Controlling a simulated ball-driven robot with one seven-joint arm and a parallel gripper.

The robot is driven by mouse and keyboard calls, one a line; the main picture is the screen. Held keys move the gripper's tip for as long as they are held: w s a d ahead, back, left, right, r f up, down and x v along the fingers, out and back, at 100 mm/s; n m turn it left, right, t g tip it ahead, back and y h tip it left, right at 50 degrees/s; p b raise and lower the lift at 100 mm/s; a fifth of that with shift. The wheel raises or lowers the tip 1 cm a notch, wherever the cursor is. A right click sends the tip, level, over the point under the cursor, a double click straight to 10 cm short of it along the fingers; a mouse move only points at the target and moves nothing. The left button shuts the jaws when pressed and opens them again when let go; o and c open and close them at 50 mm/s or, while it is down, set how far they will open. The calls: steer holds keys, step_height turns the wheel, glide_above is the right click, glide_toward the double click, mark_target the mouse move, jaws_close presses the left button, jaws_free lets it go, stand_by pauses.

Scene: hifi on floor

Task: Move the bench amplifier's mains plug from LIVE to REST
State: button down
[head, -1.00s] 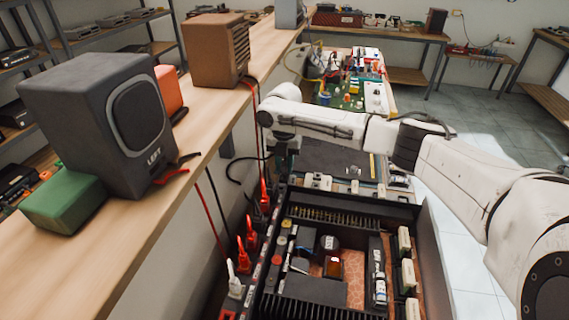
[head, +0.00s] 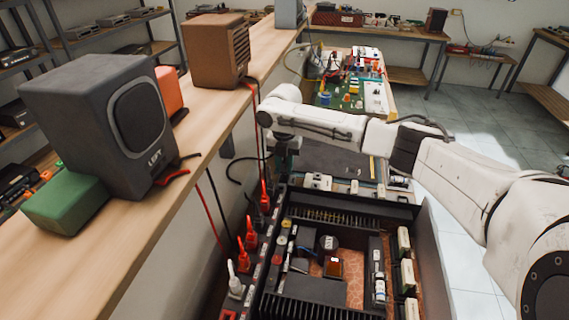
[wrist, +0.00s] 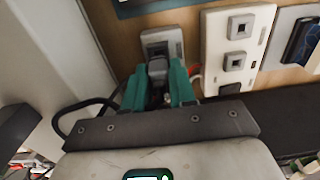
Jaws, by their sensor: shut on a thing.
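In the wrist view my gripper (wrist: 156,92) has teal fingers shut on a dark mains plug (wrist: 157,70). The plug is in front of a single pale socket plate (wrist: 163,42); I cannot tell whether its pins are in it. A black cable (wrist: 62,125) loops out to the left. To the right is a white strip (wrist: 237,48) with several square outlets. No LIVE or REST lettering is readable. In the head view my gripper is mostly hidden beneath the wrist, beyond an open black chassis (head: 318,291), which may be the amplifier.
A wooden shelf (head: 120,262) on the left bears a grey speaker (head: 95,110), a green block (head: 65,204) and a brown speaker (head: 212,40). Red, white and black connectors (head: 251,238) stand along the chassis's left side. A cluttered bench (head: 345,98) lies beyond. Tiled floor is clear at right.

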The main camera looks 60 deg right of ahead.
steer(key=shift+f+b, duration=0.45)
steer(key=shift+f, duration=0.5)
stand_by(1.0)
stand_by(0.3)
steer(key=c, duration=0.8)
jaws_free()
steer(key=shift+c, duration=0.2)
step_height(320, 180, up, 11)
steer(key=shift+f+b, duration=0.1)
steer(key=shift+b, duration=0.3)
steer(key=shift+r+p, duration=2.1)
steer(key=shift+r, duration=0.4)
